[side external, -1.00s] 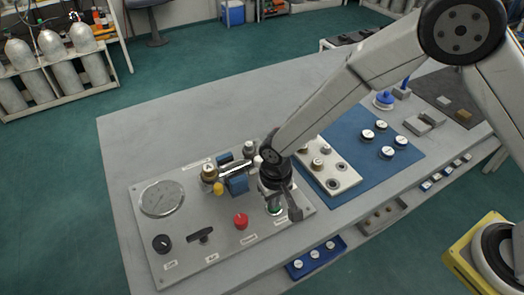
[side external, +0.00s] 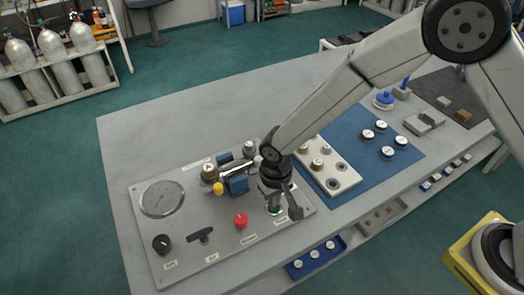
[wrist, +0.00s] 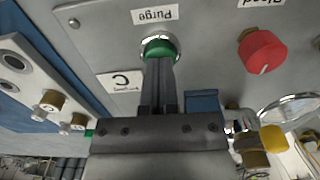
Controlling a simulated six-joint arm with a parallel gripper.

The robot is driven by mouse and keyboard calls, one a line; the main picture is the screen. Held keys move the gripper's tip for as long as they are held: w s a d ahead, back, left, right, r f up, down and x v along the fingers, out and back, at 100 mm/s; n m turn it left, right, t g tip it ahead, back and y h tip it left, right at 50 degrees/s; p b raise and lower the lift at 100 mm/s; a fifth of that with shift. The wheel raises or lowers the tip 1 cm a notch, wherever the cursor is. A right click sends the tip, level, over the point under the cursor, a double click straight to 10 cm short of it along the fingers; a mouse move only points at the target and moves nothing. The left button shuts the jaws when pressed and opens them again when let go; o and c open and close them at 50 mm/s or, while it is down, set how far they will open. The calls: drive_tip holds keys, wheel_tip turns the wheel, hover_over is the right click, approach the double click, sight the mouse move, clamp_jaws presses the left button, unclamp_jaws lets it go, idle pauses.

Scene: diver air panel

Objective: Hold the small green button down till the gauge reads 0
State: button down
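The small green button (wrist: 160,46), in a pale ring beside the "Purge" label, is at the top centre of the wrist view. In the side external view only a bit of green (side external: 274,210) shows under my gripper (side external: 274,203). My gripper's two fingers (wrist: 158,62) are together with nothing between them. Their tips overlap the button's near edge in the wrist view; I cannot tell how far it is pressed. The round gauge (side external: 161,199) is at the panel's left end; its needle is too small to read.
A red knob (side external: 240,221) sits left of the button on the grey panel (side external: 206,255), with a black knob (side external: 161,244) farther left. A white plate with fittings (side external: 345,174) is to the right.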

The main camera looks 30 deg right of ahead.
drive_tip(key=shift+r, duration=3.25)
drive_tip(key=shift+d, duration=0.1)
drive_tip(key=s+d+r+t, duration=0.1)
drive_tip(key=s+d+r, duration=0.1)
drive_tip(key=d, duration=0.5)
drive_tip(key=s+d+r, duration=0.2)
drive_tip(key=s+d, duration=0.2)
drive_tip(key=d, duration=0.4)
drive_tip(key=s+d+r+t, duration=0.1)
drive_tip(key=s+d, duration=0.3)
drive_tip(key=d, duration=0.4)
drive_tip(key=shift+d+r+t, duration=0.2)
drive_tip(key=shift+r+t, duration=0.1)
drive_tip(key=shift+r, duration=0.35)
drive_tip(key=shift+w+a, duration=0.1)
drive_tip(key=shift+w, duration=0.05)
